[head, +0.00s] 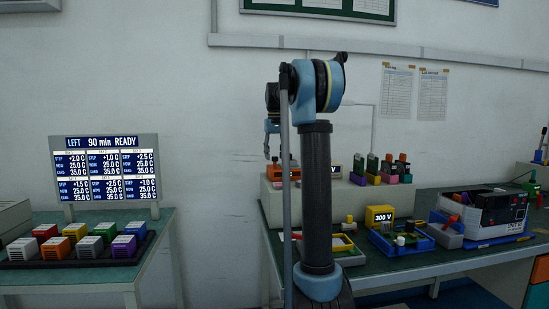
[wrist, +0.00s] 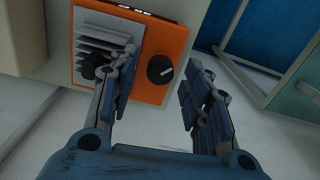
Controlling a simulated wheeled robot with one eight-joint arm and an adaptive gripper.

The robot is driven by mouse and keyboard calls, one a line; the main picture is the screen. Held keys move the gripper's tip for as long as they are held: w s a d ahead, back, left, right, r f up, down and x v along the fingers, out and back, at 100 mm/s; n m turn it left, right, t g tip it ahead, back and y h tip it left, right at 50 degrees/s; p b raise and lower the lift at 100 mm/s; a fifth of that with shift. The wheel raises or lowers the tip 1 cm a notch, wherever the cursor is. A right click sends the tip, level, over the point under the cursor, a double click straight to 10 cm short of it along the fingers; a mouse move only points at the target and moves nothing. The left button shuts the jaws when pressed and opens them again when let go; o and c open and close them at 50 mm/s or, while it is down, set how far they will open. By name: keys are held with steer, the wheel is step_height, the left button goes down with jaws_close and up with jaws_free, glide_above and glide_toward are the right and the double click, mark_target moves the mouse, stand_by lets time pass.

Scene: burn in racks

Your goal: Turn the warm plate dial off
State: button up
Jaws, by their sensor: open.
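In the wrist view an orange unit (wrist: 160,40) with grey fins (wrist: 100,45) has a round black dial (wrist: 160,70) on its face. A white pointer mark shows on the dial; I cannot read its setting. My gripper (wrist: 163,66) is open, with one finger on each side of the dial in the picture. I see no contact with the dial. In the head view my gripper (head: 272,150) is above an orange unit (head: 281,172), partly hidden by my arm.
A display board (head: 106,170) reading "LEFT 90 min READY" stands on the left table, behind a black tray (head: 75,272) of several coloured modules.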

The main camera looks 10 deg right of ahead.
steer(key=shift+f, duration=0.25)
jaws_close()
steer(key=shift+n, duration=0.3)
steer(key=n, duration=0.3)
steer(key=shift+n, duration=2.2)
